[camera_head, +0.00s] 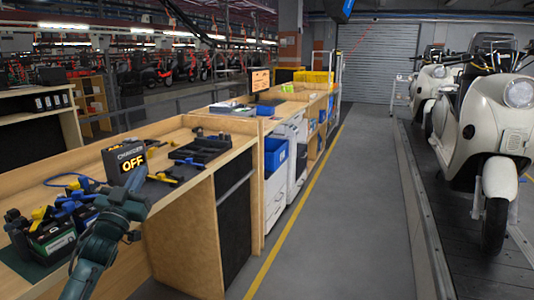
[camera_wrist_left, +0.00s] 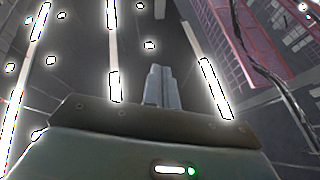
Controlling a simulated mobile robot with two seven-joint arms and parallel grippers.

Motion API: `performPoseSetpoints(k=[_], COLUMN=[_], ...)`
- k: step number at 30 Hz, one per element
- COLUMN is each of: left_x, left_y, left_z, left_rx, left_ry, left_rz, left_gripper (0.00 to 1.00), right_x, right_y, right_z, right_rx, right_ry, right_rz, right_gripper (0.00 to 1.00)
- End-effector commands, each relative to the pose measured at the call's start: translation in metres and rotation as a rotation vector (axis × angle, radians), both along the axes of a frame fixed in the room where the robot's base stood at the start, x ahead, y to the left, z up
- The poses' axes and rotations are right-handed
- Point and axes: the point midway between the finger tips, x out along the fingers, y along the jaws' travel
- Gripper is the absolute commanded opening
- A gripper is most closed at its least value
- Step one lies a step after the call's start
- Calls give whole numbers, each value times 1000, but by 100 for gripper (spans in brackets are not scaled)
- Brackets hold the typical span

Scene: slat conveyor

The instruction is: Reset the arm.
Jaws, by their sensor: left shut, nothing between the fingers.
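My left arm (camera_head: 95,255) rises from the bottom left in the head view, in front of the wooden workbench. My left gripper (camera_head: 136,180) is at its upper end, tilted up, and overlaps the bench top in the picture. In the left wrist view the two grey fingers (camera_wrist_left: 160,86) lie together, shut and empty. They point up toward the ceiling lights. My right gripper is in neither view.
The bench (camera_head: 200,185) carries a black box reading OFF (camera_head: 127,158), a black tray (camera_head: 201,148) and batteries with blue and yellow clamps (camera_head: 55,240). A clear grey aisle (camera_head: 335,220) runs right of it. Cream scooters (camera_head: 497,125) stand on the conveyor (camera_head: 465,262).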

Motion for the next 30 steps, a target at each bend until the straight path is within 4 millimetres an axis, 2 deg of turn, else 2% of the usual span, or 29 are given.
performPoseSetpoints(k=[4,11,12,17,20,23,26,27,30], left_x=[17,21,13,-22,-52,-93,-147,-171,-233], left_y=[28,47,38,5,-18,-44,-74,-87,-115], left_z=[-40,-101,-121,-179,-217,-259,-300,-314,-342], left_rx=[54,172,180,193,196,193,178,168,135], left_ry=[222,548,572,634,684,744,816,848,924], left_rz=[177,292,276,215,170,117,56,31,-27], left_gripper=[0,0,0,0,0,0,0,0,0], right_x=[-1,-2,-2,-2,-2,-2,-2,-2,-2], right_y=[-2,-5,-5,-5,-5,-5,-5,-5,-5], right_z=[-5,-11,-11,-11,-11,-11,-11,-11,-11], right_rx=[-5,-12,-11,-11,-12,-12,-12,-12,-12], right_ry=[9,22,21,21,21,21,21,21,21], right_rz=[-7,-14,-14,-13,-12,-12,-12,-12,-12], right_gripper=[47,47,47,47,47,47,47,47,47])
